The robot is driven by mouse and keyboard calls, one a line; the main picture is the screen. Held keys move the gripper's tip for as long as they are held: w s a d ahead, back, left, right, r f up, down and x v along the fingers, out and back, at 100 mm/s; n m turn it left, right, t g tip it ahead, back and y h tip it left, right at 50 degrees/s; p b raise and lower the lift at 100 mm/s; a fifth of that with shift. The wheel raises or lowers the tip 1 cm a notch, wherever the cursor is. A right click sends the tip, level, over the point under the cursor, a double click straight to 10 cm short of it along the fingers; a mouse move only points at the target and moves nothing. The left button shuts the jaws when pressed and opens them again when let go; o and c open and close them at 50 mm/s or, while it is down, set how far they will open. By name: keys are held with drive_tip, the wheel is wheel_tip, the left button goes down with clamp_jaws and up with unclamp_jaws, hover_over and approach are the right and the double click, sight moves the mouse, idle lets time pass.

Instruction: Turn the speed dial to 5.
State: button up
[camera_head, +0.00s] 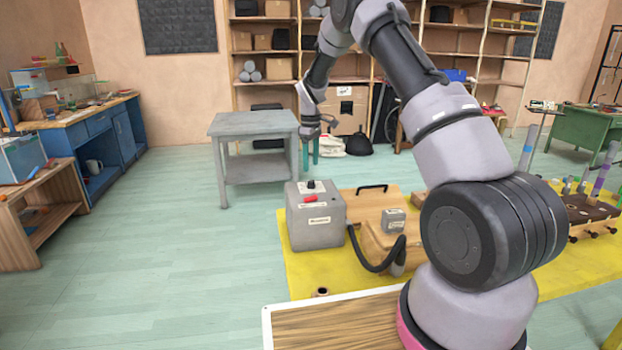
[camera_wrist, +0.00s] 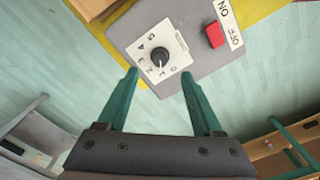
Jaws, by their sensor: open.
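The grey control box (camera_head: 318,228) stands on the yellow table in the head view, with a black speed dial (camera_head: 311,185) on top. In the wrist view the round black dial (camera_wrist: 159,61) sits on a white plate with numbers around it. A pale mark on the knob seems to face the low numbers, but it is too small to read surely. My gripper (camera_head: 310,158) has green fingers, open and empty. In the wrist view the fingertips (camera_wrist: 160,74) lie to either side of the dial's line, apart from it; the dial appears beyond them.
A red switch (camera_wrist: 214,35) marked ON and OFF is beside the dial on the same box. A black hose (camera_head: 372,262) and wooden crate (camera_head: 384,238) stand right of the box. A grey side table (camera_head: 253,124) stands behind; the floor at left is clear.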

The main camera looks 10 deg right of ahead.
sight(311, 181)
wheel_tip(311, 181, down, 6)
drive_tip(key=shift+f, duration=0.2)
drive_tip(key=shift+c, duration=0.3)
clamp_jaws()
